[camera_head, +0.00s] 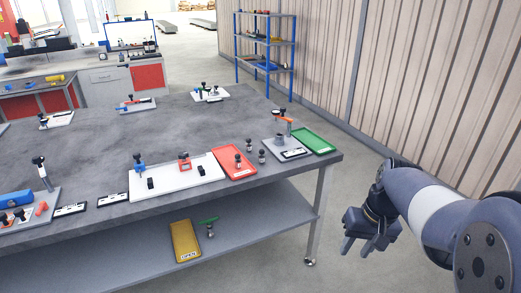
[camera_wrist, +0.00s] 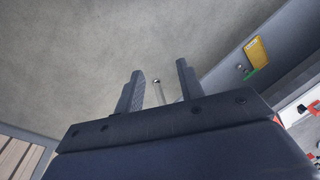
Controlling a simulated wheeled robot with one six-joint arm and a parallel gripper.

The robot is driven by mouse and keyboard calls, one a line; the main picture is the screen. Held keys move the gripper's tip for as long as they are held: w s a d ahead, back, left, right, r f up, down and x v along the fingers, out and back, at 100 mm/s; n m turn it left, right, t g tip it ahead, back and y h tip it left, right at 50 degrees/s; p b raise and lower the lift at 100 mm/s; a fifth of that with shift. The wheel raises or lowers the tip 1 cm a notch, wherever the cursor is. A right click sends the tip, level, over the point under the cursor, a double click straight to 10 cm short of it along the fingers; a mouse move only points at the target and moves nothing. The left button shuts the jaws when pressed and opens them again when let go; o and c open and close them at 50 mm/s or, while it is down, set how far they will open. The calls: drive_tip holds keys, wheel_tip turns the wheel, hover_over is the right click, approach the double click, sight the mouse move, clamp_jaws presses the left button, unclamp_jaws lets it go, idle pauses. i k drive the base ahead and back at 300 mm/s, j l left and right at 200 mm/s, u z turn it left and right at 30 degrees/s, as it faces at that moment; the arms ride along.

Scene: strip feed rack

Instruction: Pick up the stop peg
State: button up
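I cannot tell for sure which piece is the stop peg. Small upright pegs with dark knobs and pale metal bodies stand by the red tray: one (camera_head: 238,160) in the tray, one (camera_head: 250,143) behind it and one (camera_head: 262,156) to its right. My gripper (camera_head: 358,248) is off the right end of the table, over the floor, well apart from these pegs. In the wrist view the two fingers of my gripper (camera_wrist: 158,80) are spread with nothing held between them; a table leg and caster (camera_wrist: 158,84) show beyond.
The grey table (camera_head: 110,150) holds a red tray (camera_head: 222,172), a green tray (camera_head: 318,144), a white board (camera_head: 160,186) with fixtures, and several stations. Open floor lies around my gripper.

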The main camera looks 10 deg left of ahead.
sight(262, 155)
drive_tip(key=i+j+u, duration=0.2)
drive_tip(key=i, duration=0.7)
drive_tip(key=i+j+u, duration=0.25)
drive_tip(key=i, duration=0.65)
drive_tip(key=l, duration=0.1)
